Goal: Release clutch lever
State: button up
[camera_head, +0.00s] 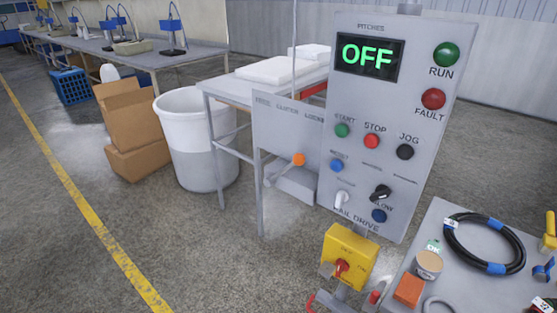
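The clutch lever (281,172) is a grey arm with an orange knob (298,159) at its upper right end. It sits at the lower front of a grey plate (284,128) lettered with what looks like "FREE CLUTCH LOCKED". The lever slants up to the right, its knob below the right part of the lettering; its exact setting is hard to read. The plate stands in front of a metal frame table and left of the grey control panel (387,210). The panel's display (369,55) reads "OFF" in green. My gripper is not in view.
A yellow switch box (348,252) with a red knob stands below the panel. A grey table (437,222) with a coiled black hose (454,258) is at lower right. A white bin (194,128) and cardboard boxes (133,115) stand left. The floor at front left is clear.

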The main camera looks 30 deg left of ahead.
aim_at(298, 159)
jog(key=u, duration=1.15)
